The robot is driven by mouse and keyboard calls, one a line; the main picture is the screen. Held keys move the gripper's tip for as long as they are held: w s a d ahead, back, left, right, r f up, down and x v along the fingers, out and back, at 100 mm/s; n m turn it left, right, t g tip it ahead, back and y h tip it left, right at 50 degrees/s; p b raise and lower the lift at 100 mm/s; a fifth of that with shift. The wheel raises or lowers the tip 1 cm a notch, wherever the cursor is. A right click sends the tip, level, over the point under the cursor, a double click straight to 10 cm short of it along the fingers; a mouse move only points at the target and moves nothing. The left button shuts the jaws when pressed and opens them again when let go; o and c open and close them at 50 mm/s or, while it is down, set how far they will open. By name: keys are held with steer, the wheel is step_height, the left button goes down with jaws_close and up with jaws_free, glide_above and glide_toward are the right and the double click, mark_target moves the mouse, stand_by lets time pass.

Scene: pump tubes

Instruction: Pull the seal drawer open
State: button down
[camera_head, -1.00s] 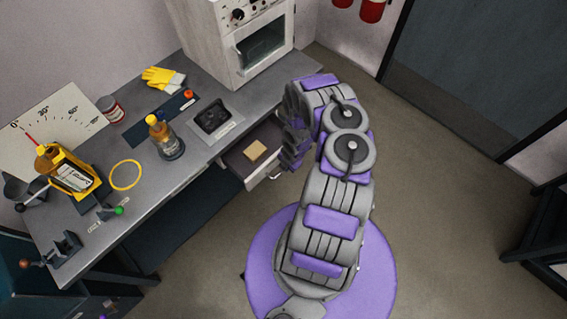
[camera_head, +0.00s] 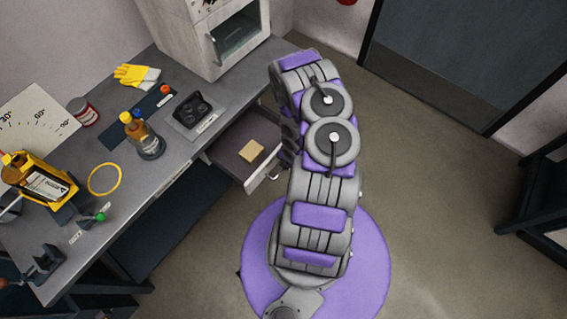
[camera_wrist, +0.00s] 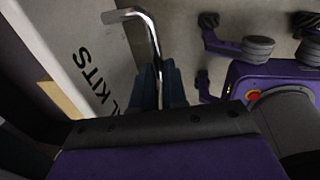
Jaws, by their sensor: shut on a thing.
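The seal drawer (camera_head: 229,148) stands open under the bench in the head view, with a small tan block (camera_head: 251,151) lying inside. In the wrist view its pale front (camera_wrist: 85,45) carries the letters "L KITS", and a bent metal handle (camera_wrist: 146,30) sticks out from it. My gripper (camera_wrist: 161,88) is shut on this handle, its dark fingers on both sides of the bar. The tan block (camera_wrist: 62,98) shows at the left edge of the wrist view. In the head view my arm hides the gripper and part of the drawer front.
A white oven (camera_head: 203,35) stands at the back.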

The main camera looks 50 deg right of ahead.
steer(key=shift+s, duration=0.15)
steer(key=c, duration=1.2)
jaws_free()
steer(key=shift+o, duration=0.2)
steer(key=s+r+p, duration=0.3)
steer(key=r, duration=1.4)
steer(key=shift+d, duration=0.25)
